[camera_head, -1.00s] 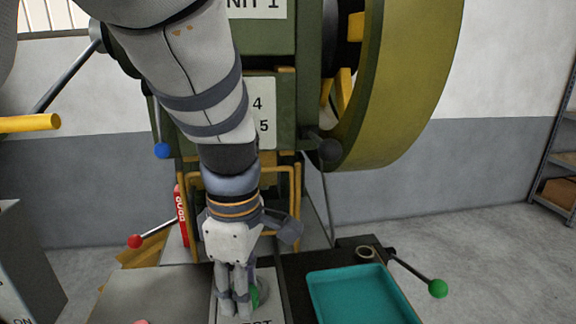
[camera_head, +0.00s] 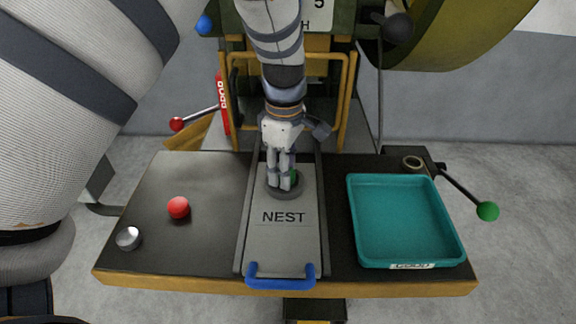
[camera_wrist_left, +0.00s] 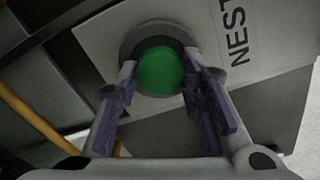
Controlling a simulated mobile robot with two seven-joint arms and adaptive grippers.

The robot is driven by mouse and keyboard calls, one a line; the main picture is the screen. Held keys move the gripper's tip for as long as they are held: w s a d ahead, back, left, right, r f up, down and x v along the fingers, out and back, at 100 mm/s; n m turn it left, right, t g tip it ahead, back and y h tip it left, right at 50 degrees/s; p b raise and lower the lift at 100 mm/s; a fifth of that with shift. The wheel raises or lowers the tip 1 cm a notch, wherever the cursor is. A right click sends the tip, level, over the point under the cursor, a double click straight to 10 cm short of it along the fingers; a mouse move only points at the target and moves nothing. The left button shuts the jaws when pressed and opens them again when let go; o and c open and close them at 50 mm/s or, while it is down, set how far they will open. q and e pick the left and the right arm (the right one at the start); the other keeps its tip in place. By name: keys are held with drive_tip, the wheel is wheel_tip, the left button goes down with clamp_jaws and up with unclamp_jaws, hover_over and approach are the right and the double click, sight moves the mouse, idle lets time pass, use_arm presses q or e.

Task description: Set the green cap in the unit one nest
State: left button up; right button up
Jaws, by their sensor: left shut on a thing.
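My left gripper (camera_head: 285,182) points down at the far part of the nest plate (camera_head: 283,243), which is lettered NEST. It is shut on the green cap (camera_wrist_left: 161,71), which shows between its fingertips in the left wrist view. Only a sliver of the cap (camera_head: 295,177) shows in the head view, behind the fingers. The cap is at the dark round nest ring (camera_head: 287,194), which surrounds it as seen from the wrist. I cannot tell whether the cap rests on the bottom of the nest. My right gripper is not in view.
A red ball-like piece (camera_head: 178,208) and a silver piece (camera_head: 128,238) lie on the left of the table. A teal tray (camera_head: 405,264) stands on the right, near a lever with a green knob (camera_head: 487,211). The plate has a blue handle (camera_head: 281,280). A yellow frame (camera_head: 345,100) stands behind.

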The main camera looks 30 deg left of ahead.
use_arm(q)
drive_tip(key=shift+r, duration=0.15)
drive_tip(key=shift+f, duration=0.3)
drive_tip(key=o, duration=1.1)
wheel_tip(320, 180, up, 13)
drive_tip(key=shift+f+p, duration=0.2)
drive_tip(key=shift+p, duration=0.25)
